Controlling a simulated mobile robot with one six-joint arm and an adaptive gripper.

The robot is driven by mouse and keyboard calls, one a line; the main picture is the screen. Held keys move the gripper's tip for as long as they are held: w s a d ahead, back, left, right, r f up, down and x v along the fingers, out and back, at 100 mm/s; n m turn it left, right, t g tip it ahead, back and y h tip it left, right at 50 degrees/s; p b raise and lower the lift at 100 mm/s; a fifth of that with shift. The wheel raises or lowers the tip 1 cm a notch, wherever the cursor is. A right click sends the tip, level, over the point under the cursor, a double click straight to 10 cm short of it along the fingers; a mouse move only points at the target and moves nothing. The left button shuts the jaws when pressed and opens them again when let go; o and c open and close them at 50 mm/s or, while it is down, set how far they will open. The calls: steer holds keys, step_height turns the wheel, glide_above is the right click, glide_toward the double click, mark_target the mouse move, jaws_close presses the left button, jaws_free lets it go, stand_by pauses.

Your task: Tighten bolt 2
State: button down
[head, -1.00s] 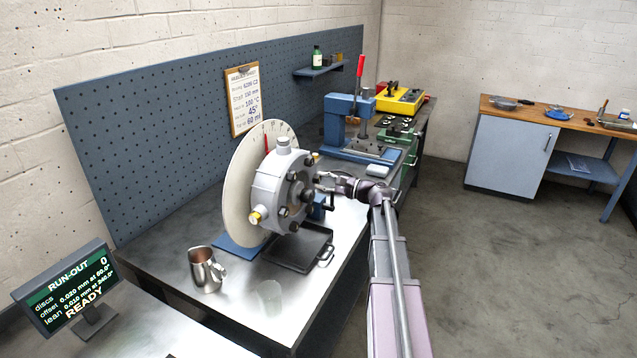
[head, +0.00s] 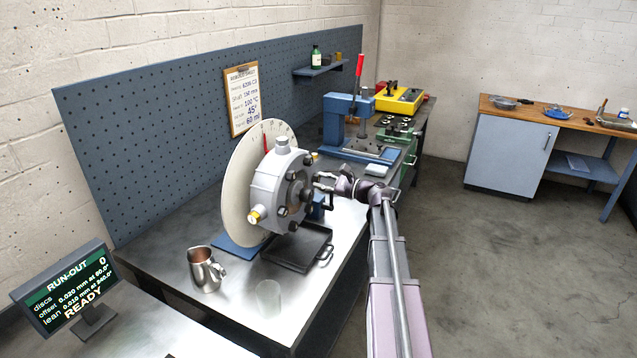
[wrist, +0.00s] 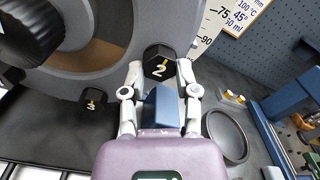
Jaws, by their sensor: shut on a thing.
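The grey pump-like rotor housing (head: 270,191) stands on the bench in front of a pale round dial disc (head: 238,200). Bolt 2 (wrist: 158,61), a black hex head with a yellow 2, shows in the wrist view at the housing's rim. My gripper (wrist: 158,74) is shut on bolt 2, one finger on each side of its head. In the head view my gripper (head: 319,190) reaches the housing's face from the right and partly hides that side. Bolt 3 (wrist: 91,101) sits to the lower left in the wrist view.
A black tray (head: 292,262) lies below the housing. A metal jug (head: 204,270) and a clear cup (head: 269,298) stand at the front. A blue press (head: 348,130) stands behind. The run-out display (head: 72,289) reads READY. A round grey dish (wrist: 228,137) is right of my gripper.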

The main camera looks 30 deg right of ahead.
steer(key=shift+s+f, duration=0.1)
steer(key=shift+c, duration=1.8)
jaws_free()
steer(key=shift+d, duration=0.1)
steer(key=v, duration=1.1)
steer(key=shift+s+d, duration=0.25)
steer(key=shift+s, duration=0.05)
